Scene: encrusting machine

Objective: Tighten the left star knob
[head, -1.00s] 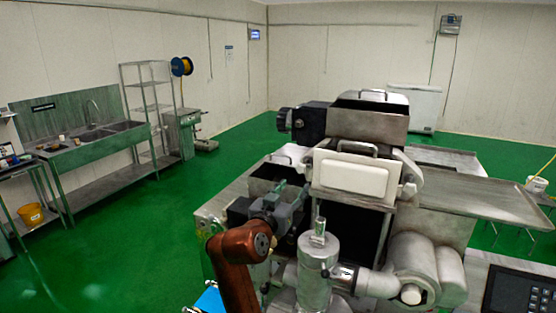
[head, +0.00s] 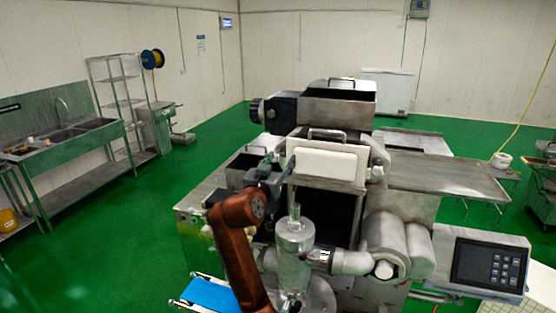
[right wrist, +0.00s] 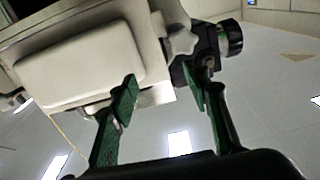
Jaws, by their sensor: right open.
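The left star knob (right wrist: 180,42) is pale and lobed. It shows in the right wrist view beside the white front panel (right wrist: 80,65), which also shows in the head view (head: 322,164). In the head view the knob is mostly hidden around my right gripper. My right gripper (right wrist: 160,95) is open, its two green-padded fingers apart with nothing between them. The knob appears beyond the fingertips, nearer the right finger. In the head view the right gripper (head: 284,168) is at the panel's left edge. The right star knob (head: 377,172) is at the panel's right side. My left gripper is not in view.
A black round knob (head: 256,110) sticks out at the machine's upper left. A metal cylinder (head: 294,250) stands in front, below my gripper. A control panel (head: 490,264) is at the right front. A metal tray (head: 450,175) extends right. Green floor is open on the left.

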